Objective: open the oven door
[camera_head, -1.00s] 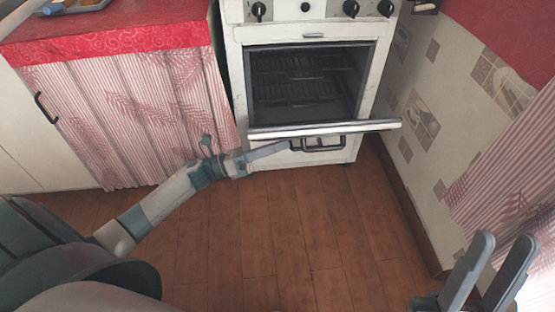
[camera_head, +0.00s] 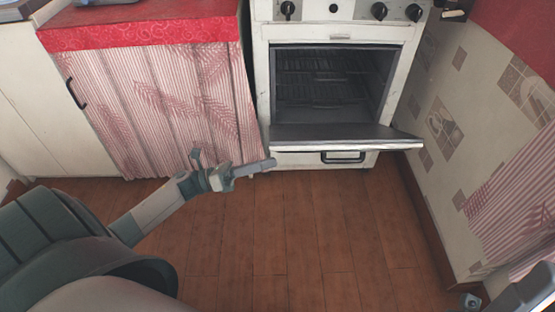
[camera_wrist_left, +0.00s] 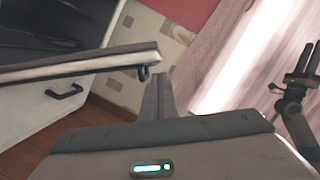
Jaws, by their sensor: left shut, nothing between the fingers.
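The white oven (camera_head: 340,33) stands at the back with its dark cavity showing racks. Its door (camera_head: 345,134) is hinged at the bottom and tilted far down and outward, its dark inner face up. My left gripper (camera_head: 268,165) is shut and empty, just below and left of the door's near left corner in the head view. In the left wrist view its fingers (camera_wrist_left: 157,97) point beside the end of the door's edge (camera_wrist_left: 80,66), apparently apart from it. My right gripper (camera_wrist_left: 302,62) is open and empty; in the head view it is mostly cut off at lower right.
A dark drawer handle (camera_head: 343,158) sits below the door. A striped curtain (camera_head: 165,110) hangs under the red counter (camera_head: 140,34) to the left. A tiled wall (camera_head: 450,125) closes the right side. The brown floor (camera_head: 300,235) in front is clear.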

